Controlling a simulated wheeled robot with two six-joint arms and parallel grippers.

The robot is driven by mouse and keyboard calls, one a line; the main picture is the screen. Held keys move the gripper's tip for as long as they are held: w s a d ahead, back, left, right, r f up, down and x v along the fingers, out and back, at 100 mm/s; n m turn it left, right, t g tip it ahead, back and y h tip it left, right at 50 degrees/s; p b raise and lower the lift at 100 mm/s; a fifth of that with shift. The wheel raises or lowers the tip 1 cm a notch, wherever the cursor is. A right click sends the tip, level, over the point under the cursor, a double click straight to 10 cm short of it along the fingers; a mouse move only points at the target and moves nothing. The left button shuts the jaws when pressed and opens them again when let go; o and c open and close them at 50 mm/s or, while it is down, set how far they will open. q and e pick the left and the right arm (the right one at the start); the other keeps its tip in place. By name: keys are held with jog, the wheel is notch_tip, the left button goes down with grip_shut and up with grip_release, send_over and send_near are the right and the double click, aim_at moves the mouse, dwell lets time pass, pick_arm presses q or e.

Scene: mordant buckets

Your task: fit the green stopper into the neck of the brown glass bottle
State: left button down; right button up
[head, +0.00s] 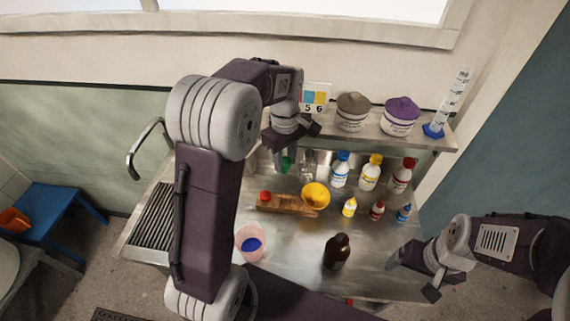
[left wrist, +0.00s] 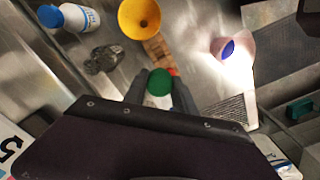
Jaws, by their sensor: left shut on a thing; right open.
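The brown glass bottle (head: 337,252) stands upright at the front of the steel worktop in the head view. Its dark top is small, and I cannot make out the neck opening. My left gripper (head: 286,157) is over the back of the worktop, behind and left of the bottle. It is shut on the green stopper (head: 287,164), which also shows between the fingers in the left wrist view (left wrist: 159,82). My right gripper (head: 411,278) is open and empty at the right front edge, right of the bottle and apart from it.
A yellow funnel (head: 315,194), a wooden block (head: 285,205) and a pink cup (head: 250,243) stand left of the bottle. A clear glass vessel (head: 308,165) and several capped bottles are behind. A shelf (head: 375,137) with tubs runs above. Bare steel surrounds the brown bottle.

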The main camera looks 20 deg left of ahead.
aim_at(285, 160)
pick_arm(q)
notch_tip(285, 160, up, 5)
jog(key=p, duration=0.5)
jog(key=shift+r, duration=0.1)
